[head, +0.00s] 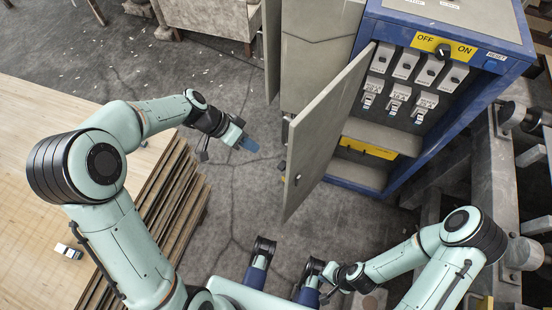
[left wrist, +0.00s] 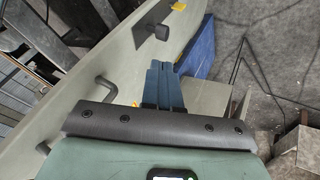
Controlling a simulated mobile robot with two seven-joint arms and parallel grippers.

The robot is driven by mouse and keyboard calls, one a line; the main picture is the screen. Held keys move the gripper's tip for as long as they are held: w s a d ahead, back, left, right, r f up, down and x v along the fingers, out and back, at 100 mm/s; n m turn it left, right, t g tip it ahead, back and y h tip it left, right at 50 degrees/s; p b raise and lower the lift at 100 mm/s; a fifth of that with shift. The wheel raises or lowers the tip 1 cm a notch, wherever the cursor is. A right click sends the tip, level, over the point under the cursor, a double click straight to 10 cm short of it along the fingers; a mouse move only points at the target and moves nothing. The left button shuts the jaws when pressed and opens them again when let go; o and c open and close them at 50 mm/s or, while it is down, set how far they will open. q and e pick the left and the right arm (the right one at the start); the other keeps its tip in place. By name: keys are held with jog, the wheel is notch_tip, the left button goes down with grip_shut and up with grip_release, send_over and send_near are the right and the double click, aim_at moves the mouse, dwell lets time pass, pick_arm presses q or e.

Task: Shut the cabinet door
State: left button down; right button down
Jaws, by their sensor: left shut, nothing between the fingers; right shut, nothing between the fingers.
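The grey cabinet door (head: 330,130) stands wide open, swung out from the left side of the blue cabinet (head: 462,35). A small round latch (head: 298,177) sits near its free edge. My left gripper (head: 250,145) is shut and empty, left of the door on its outer side, with a visible gap in the head view. In the left wrist view its blue fingers (left wrist: 163,85) point towards a pale panel (left wrist: 125,55) with a dark knob, probably the door. My right gripper (head: 312,270) is low and partly obscured, in front of the cabinet, shut and apart from the door.
A veneer stack (head: 60,200) fills the left side. Metal framing (head: 500,165) stands at the right. Grey floor (head: 240,205) is clear between stack and door.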

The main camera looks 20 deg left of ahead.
pick_arm(q)
jog(key=b, duration=0.1)
send_near(282, 166)
jog(key=s+x, duration=0.1)
jog(key=x, duration=0.3)
jog(key=shift+s+d+f, duration=0.1)
jog(key=shift+d, duration=1.85)
